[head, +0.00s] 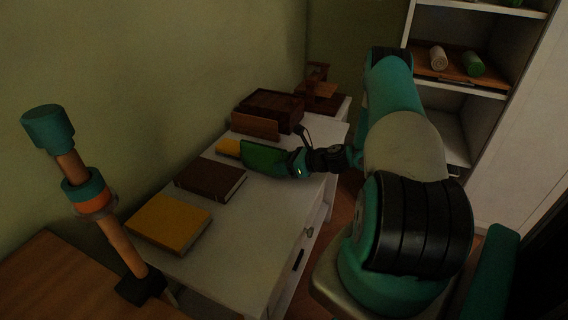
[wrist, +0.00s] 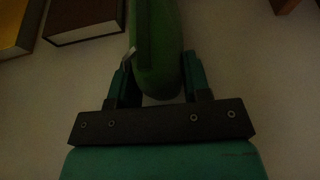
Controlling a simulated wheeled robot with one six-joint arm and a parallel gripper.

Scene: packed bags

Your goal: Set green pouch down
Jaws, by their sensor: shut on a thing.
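The green pouch (head: 263,158) is held by my gripper (head: 299,163) over the white table (head: 262,213) in the head view. In the wrist view the green pouch (wrist: 158,50) sits between the two fingers of my gripper (wrist: 160,80), which are shut on it. The pouch stretches away from the fingers, and its far end is cut off by the top edge of that view. I cannot tell whether its underside touches the table.
A yellow book (head: 168,222) and a brown book (head: 210,180) lie left of the pouch. A yellow item (head: 228,147) is partly hidden behind it. A dark wooden box (head: 270,110) stands farther back. The table's front part is clear. A shelf (head: 470,90) stands right.

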